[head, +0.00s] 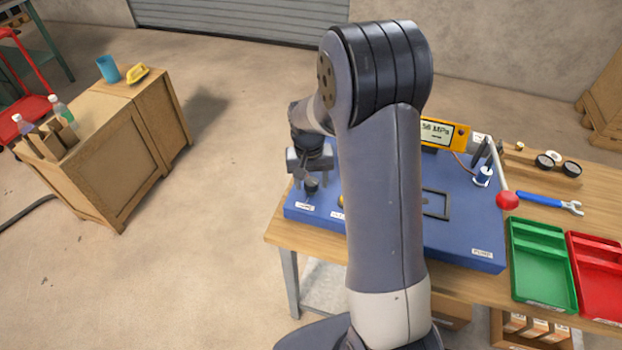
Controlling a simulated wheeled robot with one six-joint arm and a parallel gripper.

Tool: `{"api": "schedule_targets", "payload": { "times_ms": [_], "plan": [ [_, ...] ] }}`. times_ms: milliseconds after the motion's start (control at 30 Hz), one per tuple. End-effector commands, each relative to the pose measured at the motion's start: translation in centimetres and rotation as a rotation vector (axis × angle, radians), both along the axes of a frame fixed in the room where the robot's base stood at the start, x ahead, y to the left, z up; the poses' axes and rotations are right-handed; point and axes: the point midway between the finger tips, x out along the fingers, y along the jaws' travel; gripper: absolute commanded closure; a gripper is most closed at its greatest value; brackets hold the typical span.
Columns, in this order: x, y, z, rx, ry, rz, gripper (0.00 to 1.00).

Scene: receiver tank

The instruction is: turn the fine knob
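The blue test panel (463,226) lies on the wooden bench, with my arm crossing in front of its middle. My gripper (311,176) points down over the panel's left end. A small dark knob (311,187) stands right below or between its fingers, with a white label (305,206) in front, too small to read. I cannot tell whether the fingers touch the knob or are closed on it. A small yellow part (341,201) shows beside my arm. A yellow gauge (443,133) reads in MPa, its number partly hidden. Which knob is the fine one is not readable.
A pump lever with a red ball (507,200) stands at the panel's right. A blue-handled wrench (550,204), a green tray (541,262) and a red tray (598,275) lie farther right. Wooden crates (112,150) stand at left across open floor.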

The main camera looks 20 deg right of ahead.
Motion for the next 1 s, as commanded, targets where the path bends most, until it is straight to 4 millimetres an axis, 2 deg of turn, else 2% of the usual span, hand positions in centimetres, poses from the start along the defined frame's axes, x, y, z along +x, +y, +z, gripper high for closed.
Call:
{"api": "schedule_targets", "payload": {
  "times_ms": [67,467,667,1000],
  "plan": [
    [0.00,0.00,0.02,0.000,0.000,0.000,0.54],
    [0.01,0.00,0.04,0.000,0.000,0.000,0.87],
    [0.01,0.00,-0.03,0.000,-0.001,0.046,0.87],
    [0.01,-0.04,-0.03,0.000,-0.002,0.360,0.87]
  ]
}}
